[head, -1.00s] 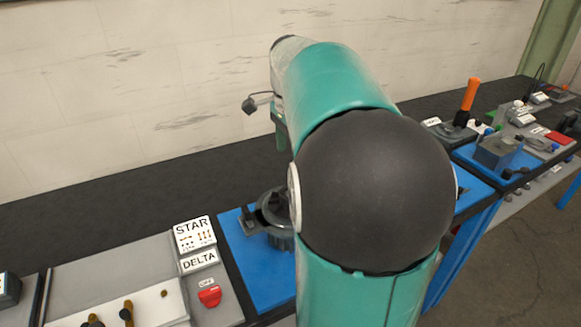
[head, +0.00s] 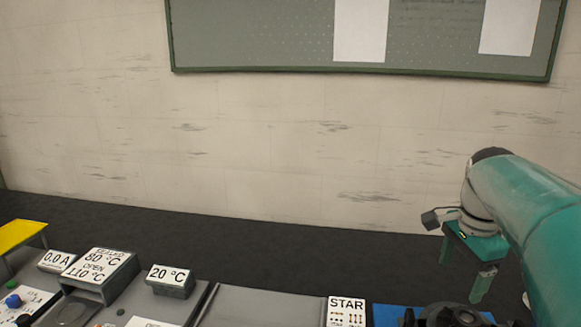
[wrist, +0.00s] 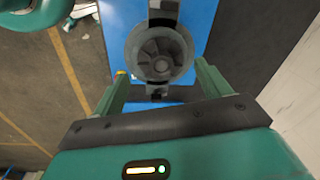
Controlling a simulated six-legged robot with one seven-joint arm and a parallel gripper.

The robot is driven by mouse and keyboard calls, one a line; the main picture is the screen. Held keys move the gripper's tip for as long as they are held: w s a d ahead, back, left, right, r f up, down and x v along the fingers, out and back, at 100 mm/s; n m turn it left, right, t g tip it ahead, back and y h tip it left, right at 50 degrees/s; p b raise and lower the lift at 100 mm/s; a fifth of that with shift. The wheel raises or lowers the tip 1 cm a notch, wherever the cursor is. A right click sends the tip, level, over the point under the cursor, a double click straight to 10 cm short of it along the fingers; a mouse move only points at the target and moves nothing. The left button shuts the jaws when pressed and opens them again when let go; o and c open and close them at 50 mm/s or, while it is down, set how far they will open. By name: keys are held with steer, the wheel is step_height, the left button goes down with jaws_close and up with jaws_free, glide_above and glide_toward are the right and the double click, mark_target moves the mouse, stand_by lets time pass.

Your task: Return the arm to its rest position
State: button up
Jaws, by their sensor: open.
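My gripper (head: 465,268) hangs at the end of my green arm, at the right of the head view. Its two green fingers point down and stand apart with nothing between them. In the wrist view they frame a round grey hub-like part (wrist: 160,54) on a blue plate (wrist: 205,20). The gripper seems to be above this part, and I see no contact. The same dark part shows cut off at the bottom edge of the head view (head: 452,317).
A STAR sign (head: 347,310), a 20 °C display (head: 171,281) and a box with temperature labels (head: 100,272) stand along the bench. A yellow plate (head: 20,236) is at far left. A board (head: 270,40) hangs on the wall. The dark strip behind is clear.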

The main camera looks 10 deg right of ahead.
steer(key=s+a+f+n+t, duration=0.2)
steer(key=s+a+n, duration=0.3)
steer(key=a+n, duration=0.4)
steer(key=s+a+f+n+t, duration=0.2)
steer(key=s+a+f+n, duration=0.2)
steer(key=a+n, duration=0.4)
steer(key=s+a, duration=0.1)
steer(key=a, duration=0.3)
steer(key=shift+s+a+f+n+t, duration=0.2)
steer(key=shift+a+f+n+t, duration=0.05)
steer(key=shift+f+n+t, duration=0.15)
steer(key=c, duration=0.8)
steer(key=shift+d, duration=0.15)
steer(key=shift+c, duration=0.4)
